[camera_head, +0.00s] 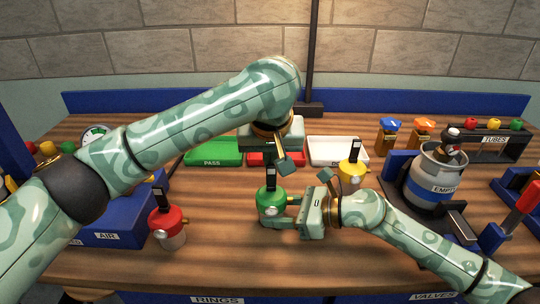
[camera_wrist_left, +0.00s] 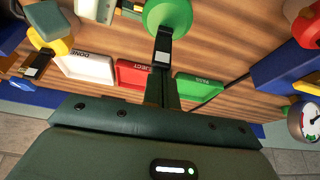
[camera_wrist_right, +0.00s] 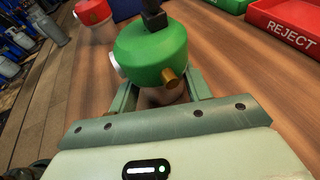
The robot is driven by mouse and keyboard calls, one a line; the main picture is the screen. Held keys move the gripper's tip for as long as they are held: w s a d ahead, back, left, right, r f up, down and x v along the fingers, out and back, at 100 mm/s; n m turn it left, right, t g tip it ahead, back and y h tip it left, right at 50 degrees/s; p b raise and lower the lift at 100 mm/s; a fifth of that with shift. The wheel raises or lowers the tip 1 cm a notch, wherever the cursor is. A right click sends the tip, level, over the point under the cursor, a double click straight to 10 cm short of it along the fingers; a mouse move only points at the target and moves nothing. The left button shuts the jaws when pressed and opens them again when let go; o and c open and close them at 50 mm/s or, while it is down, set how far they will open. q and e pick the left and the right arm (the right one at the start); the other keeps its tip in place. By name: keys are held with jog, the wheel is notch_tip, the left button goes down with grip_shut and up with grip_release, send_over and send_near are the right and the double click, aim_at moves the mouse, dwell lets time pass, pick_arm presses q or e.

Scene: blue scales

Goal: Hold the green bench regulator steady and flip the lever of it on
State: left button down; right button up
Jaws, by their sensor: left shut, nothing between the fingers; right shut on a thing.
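The green bench regulator (camera_head: 270,204) stands on the wooden bench, its black lever (camera_head: 270,177) sticking up from the top. My right gripper (camera_head: 276,212) is shut on its lower body from the right; the right wrist view shows the green dome (camera_wrist_right: 150,52) between the fingers. My left gripper (camera_head: 287,169) is shut and empty, just above and right of the lever in the head view. In the left wrist view the lever (camera_wrist_left: 164,46) lies in line with the closed fingertips; whether they touch I cannot tell.
A red regulator (camera_head: 167,226) stands left, and a yellow one (camera_head: 352,174) stands right. Green PASS (camera_head: 212,151), red and white trays line the back. A grey canister (camera_head: 434,182) in a blue stand is farther right. Bench in front is clear.

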aim_at(270, 170)
pick_arm(q)
jog(key=shift+s, duration=0.1)
jog(key=s+t, duration=0.2)
jog(key=t, duration=0.1)
jog(key=s+t, duration=0.1)
jog(key=shift+f+t, duration=0.3)
jog(key=shift+t, duration=0.1)
jog(key=shift+s+d+f, duration=0.1)
jog(key=shift+s+f, duration=0.05)
jog(key=shift+s, duration=0.25)
jog(key=shift+s+f, duration=0.6)
jog(key=shift+s, duration=0.2)
jog(key=shift+w, duration=0.15)
jog(key=shift+w+f, duration=0.15)
jog(key=shift+w, duration=0.55)
